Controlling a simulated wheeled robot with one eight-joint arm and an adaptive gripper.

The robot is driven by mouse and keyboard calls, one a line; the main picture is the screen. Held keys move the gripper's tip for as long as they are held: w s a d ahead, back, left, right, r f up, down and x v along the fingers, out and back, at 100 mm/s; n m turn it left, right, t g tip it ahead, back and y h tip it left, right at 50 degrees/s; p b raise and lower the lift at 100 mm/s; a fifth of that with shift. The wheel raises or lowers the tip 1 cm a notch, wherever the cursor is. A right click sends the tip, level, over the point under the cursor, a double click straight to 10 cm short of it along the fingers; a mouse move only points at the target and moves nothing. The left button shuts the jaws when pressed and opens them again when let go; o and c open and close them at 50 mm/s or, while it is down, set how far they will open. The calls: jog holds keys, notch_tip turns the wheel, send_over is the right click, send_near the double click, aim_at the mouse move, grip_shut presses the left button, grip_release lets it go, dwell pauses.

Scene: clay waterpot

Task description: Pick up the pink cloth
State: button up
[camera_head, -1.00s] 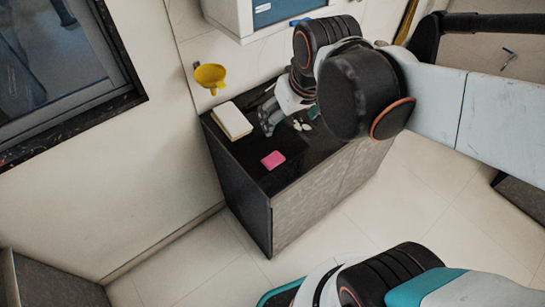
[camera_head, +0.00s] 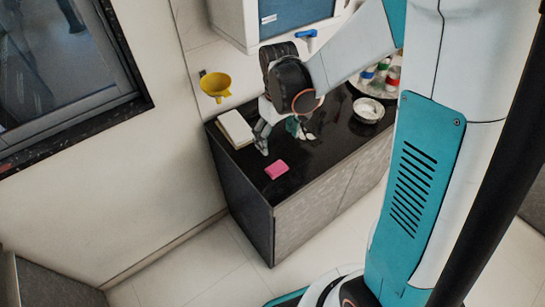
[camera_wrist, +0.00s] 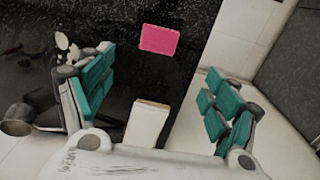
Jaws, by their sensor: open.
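The pink cloth (camera_head: 276,169) lies flat on the black countertop (camera_head: 300,178), near its front-left corner. In the wrist view the cloth (camera_wrist: 158,40) shows ahead of my gripper, beyond the fingertips and between their lines. My gripper (camera_head: 262,141) is low over the counter, just behind and left of the cloth, apart from it.
A white book-like block (camera_head: 236,129) lies at the counter's left edge. A yellow funnel-like holder (camera_head: 215,86) is on the wall. A white bowl (camera_head: 368,110) and a tray with coloured jars (camera_head: 380,78) stand farther right. The counter's front edge is close to the cloth.

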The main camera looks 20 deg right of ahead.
jog(key=b, duration=0.3)
send_over(277, 167)
notch_tip(277, 167, down, 8)
jog(key=shift+f, duration=0.15)
notch_tip(277, 167, down, 5)
jog(key=shift+w+f+b, duration=0.1)
jog(key=shift+b, duration=1.15)
jog(key=c, duration=0.9)
notch_tip(277, 167, up, 20)
jog(key=p, duration=0.7)
jog(key=shift+o, duration=0.2)
